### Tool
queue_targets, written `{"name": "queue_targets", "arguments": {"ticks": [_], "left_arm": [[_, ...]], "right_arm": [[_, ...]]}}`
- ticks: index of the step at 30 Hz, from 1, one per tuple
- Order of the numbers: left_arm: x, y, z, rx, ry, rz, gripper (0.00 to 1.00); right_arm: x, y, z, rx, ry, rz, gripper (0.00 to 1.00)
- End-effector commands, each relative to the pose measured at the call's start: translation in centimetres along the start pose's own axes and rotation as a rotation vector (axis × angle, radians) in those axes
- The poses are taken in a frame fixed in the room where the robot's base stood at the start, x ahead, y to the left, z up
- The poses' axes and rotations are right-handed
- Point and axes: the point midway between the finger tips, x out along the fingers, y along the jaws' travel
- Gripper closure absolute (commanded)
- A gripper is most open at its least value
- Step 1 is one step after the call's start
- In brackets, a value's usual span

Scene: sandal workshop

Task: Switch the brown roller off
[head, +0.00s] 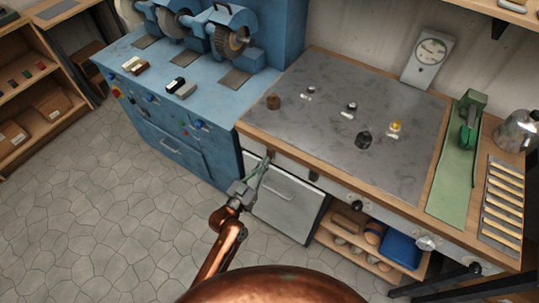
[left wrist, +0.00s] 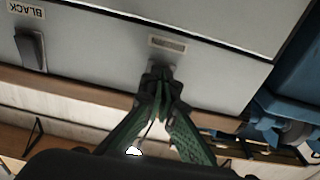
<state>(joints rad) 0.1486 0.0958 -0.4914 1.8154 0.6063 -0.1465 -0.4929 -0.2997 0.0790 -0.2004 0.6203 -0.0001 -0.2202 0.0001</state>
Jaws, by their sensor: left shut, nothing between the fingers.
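My left gripper (head: 262,165) is shut and empty at the front panel below the steel-topped bench, at the panel's left end. In the left wrist view its green fingertips (left wrist: 158,76) are together just under a small label (left wrist: 167,44) too blurred to read. The fingertips hide most of whatever switch is there; I cannot tell its position or whether they touch it. A dark switch (left wrist: 30,48) under a label reading BLACK (left wrist: 25,10) is to the left in that view. My right gripper is not in view.
Several other dark controls, including a knob (head: 357,207), line the front panel (head: 335,187). A grey drawer front (head: 286,200) is below my left gripper. The blue grinding machine (head: 195,100) stands to the left. The stone floor (head: 90,220) at left is clear.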

Motion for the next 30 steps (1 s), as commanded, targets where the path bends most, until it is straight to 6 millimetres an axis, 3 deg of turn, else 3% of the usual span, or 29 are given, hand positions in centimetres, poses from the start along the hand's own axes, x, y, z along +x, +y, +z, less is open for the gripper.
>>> {"name": "queue_targets", "arguments": {"ticks": [30], "left_arm": [[0.61, -0.03, 0.06, 0.001, 0.0, 0.0, 1.0]], "right_arm": [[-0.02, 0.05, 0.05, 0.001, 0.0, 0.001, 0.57]]}}
